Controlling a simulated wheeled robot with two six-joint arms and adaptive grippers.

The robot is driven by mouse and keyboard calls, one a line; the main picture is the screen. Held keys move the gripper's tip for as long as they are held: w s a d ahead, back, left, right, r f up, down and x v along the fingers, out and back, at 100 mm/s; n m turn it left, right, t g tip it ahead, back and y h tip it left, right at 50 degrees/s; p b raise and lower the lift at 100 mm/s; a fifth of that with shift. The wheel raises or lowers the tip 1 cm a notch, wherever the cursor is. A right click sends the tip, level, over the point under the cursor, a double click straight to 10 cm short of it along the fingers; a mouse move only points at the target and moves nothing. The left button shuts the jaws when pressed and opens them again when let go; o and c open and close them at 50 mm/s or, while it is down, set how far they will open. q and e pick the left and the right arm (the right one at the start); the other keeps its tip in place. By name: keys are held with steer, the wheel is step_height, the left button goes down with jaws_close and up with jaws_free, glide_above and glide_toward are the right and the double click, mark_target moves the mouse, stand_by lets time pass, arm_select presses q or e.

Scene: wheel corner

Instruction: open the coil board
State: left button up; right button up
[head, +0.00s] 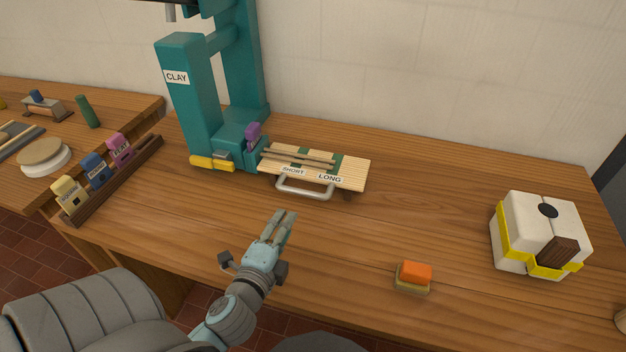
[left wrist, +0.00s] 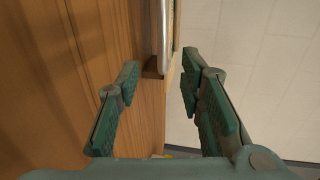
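The coil board (head: 352,172) is a pale wooden board with SHORT and LONG labels, green strips and thin rods on top. It sits against the right side of the teal CLAY machine (head: 188,95). A grey metal bar handle (head: 305,195) runs along its front edge. My left gripper (head: 282,218) is open and empty, in front of the handle and apart from it. In the left wrist view, the handle (left wrist: 161,30) shows beyond the gap between the spread fingers, with a dark brown block (left wrist: 152,68) near its end. My right gripper is out of view.
A yellow lever (head: 212,163) and a purple tag block (head: 253,132) are on the machine. A rack (head: 125,175) holds labelled blocks at left. An orange-topped sponge-like block (head: 416,272) and a white-and-yellow box (head: 535,230) stand at right. Table between is clear.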

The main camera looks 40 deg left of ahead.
mark_target(301, 195)
arm_select(q)
steer(key=x, duration=0.7)
steer(key=shift+w+a+r+b, duration=0.15)
steer(key=shift+w+a+b, duration=0.15)
steer(key=shift+a+b, duration=0.1)
steer(key=x, duration=0.6)
steer(key=shift+b, duration=0.4)
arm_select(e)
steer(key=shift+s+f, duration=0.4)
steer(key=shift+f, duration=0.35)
arm_select(q)
jaws_close()
